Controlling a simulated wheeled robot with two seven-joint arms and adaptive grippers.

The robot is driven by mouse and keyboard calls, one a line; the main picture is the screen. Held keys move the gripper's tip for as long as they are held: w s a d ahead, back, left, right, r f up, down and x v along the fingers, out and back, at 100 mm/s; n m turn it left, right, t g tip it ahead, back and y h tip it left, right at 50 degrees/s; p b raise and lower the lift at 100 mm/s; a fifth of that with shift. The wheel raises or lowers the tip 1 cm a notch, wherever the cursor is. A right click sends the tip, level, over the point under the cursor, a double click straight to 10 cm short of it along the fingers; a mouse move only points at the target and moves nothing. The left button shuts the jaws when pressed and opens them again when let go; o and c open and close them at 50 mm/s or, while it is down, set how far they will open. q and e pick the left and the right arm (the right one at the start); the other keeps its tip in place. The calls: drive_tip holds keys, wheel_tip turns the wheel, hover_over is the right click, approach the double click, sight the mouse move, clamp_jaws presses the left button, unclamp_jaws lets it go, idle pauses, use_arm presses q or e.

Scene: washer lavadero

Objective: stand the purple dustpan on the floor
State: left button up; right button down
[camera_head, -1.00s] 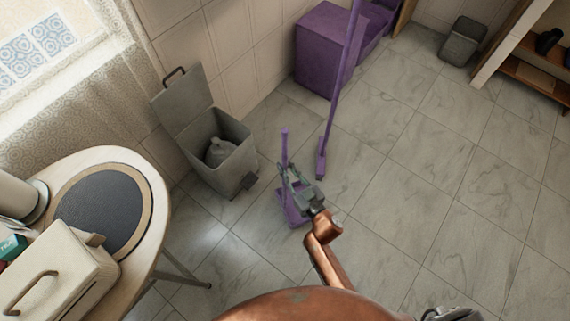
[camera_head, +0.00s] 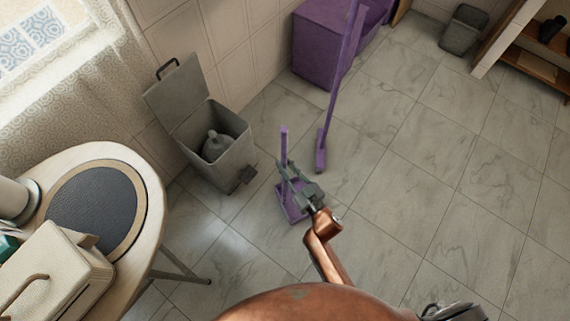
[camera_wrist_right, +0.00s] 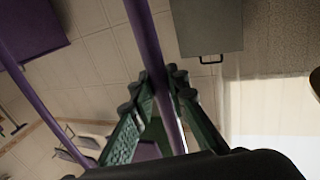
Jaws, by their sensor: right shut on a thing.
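The purple dustpan (camera_head: 292,212) has a flat pan low down and a long upright handle (camera_head: 284,143). In the head view it looks upright, with its pan at or close to the floor; I cannot tell if it touches. My right gripper (camera_head: 287,172) is shut on the handle. In the right wrist view the handle (camera_wrist_right: 148,45) runs between the two fingers of the right gripper (camera_wrist_right: 160,90). Part of the pan is hidden behind the gripper. My left gripper is not in view.
A purple broom (camera_head: 338,90) stands right of the dustpan, near a purple cabinet (camera_head: 315,55). An open grey bin (camera_head: 228,165) stands to the left by the wall. An ironing-board-like table (camera_head: 150,215) is at lower left. The tiled floor (camera_head: 410,190) to the right is clear.

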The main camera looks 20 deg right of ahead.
drive_tip(key=shift+f, duration=0.2)
drive_tip(key=c, duration=1.8)
unclamp_jaws()
drive_tip(key=shift+c, duration=0.2)
drive_tip(key=shift+o, duration=0.2)
drive_tip(key=shift+f, duration=0.15)
drive_tip(key=shift+s, duration=0.15)
